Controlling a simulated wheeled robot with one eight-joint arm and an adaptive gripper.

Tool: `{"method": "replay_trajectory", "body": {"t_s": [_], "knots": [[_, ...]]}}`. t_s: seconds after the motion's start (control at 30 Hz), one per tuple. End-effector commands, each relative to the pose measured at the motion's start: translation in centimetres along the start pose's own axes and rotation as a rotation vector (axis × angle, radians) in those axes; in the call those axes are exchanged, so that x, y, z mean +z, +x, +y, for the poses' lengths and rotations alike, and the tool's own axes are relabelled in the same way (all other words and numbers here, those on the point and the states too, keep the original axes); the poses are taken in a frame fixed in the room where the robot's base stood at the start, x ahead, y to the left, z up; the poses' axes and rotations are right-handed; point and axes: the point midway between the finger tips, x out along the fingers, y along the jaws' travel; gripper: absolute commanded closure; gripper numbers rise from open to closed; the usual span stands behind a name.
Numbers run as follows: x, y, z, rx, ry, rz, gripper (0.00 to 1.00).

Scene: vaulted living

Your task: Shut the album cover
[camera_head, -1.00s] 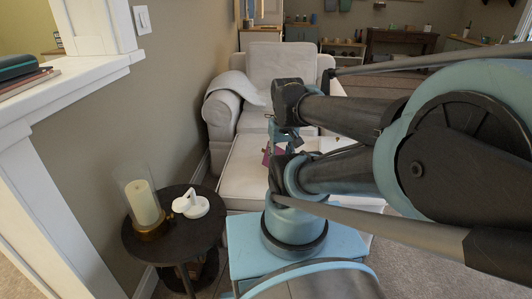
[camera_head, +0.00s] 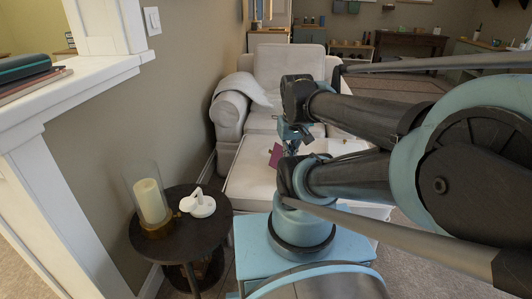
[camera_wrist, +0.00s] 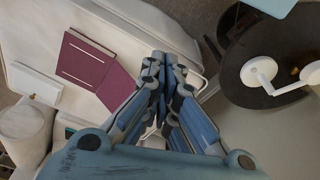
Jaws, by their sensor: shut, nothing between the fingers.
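The album (camera_wrist: 88,62) is maroon and lies open on the pale seat in the wrist view, left of my gripper. One panel lies flat with pale strips along its edges. A second panel, seemingly the cover (camera_wrist: 117,90), joins it and extends toward my fingers. In the head view a maroon panel (camera_head: 276,155) stands tilted beside my gripper (camera_head: 291,147), and the rest of the album is hidden behind my arm. My gripper (camera_wrist: 168,62) is shut and empty. Its fingers overlap the cover's right side in the wrist view; I cannot tell whether they touch.
A dark round side table (camera_head: 180,240) stands at left with a glass candle holder (camera_head: 150,201) and a white object (camera_head: 199,203). The wall is left. A white box-like item (camera_wrist: 34,84) lies left of the album. The pale armchair (camera_head: 275,70) is behind.

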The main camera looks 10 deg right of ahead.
Motion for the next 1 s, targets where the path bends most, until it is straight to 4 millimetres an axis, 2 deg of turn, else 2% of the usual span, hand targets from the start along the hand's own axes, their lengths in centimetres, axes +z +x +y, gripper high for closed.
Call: {"method": "replay_trajectory", "body": {"t_s": [0.27, 0.53, 0.77, 1.0], "knots": [[-4.7, -1.8, 0.3, 0.025, -0.151, -0.049, 1.0], [-9.6, -2.4, 0.4, 0.047, -0.302, -0.099, 1.0], [-14.0, -1.9, 0.2, 0.062, -0.427, -0.145, 1.0], [-18.6, -0.4, -0.3, 0.076, -0.556, -0.194, 1.0]]}}
